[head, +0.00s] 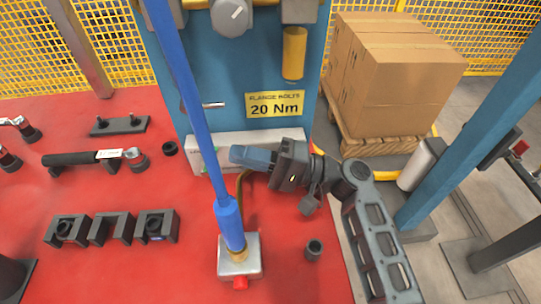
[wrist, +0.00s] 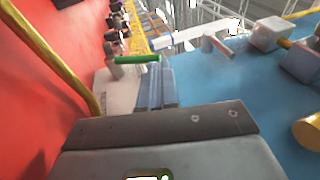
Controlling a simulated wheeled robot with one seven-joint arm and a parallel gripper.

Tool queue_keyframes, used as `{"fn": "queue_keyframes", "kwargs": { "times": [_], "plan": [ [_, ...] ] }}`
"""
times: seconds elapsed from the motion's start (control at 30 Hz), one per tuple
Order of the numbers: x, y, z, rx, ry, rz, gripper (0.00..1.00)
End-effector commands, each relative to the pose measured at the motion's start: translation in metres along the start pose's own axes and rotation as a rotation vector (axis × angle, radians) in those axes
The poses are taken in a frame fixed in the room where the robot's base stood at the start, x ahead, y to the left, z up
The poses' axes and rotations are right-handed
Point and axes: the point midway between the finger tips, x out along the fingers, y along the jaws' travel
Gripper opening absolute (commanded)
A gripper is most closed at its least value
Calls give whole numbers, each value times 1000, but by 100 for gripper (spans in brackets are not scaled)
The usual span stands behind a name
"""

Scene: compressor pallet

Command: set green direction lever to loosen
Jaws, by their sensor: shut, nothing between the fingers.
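The green direction lever (wrist: 137,59) shows in the wrist view as a short green bar on a grey post. The post rises from a pale housing (wrist: 112,90). My gripper (head: 236,154) is shut and empty in front of this housing. In the wrist view my gripper's fingertips (wrist: 153,70) are close to the lever's right part; I cannot tell whether they touch it.
A blue pole (head: 198,110) crosses in front of the panel down to a socket block (head: 252,268). A torque wrench (head: 85,158) and black holders (head: 110,229) lie on the red table at left. Boxes on a pallet (head: 390,75) stand behind at right. A yellow hose (wrist: 55,60) runs nearby.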

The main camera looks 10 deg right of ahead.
Motion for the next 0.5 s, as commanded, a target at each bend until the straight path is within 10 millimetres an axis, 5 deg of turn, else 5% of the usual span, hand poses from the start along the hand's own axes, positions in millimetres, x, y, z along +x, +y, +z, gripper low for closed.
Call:
{"fn": "queue_keyframes", "kwargs": {
  "times": [0.5],
  "plan": [
    [18, 0, 0, 0, -1, 0, 0]
  ]
}}
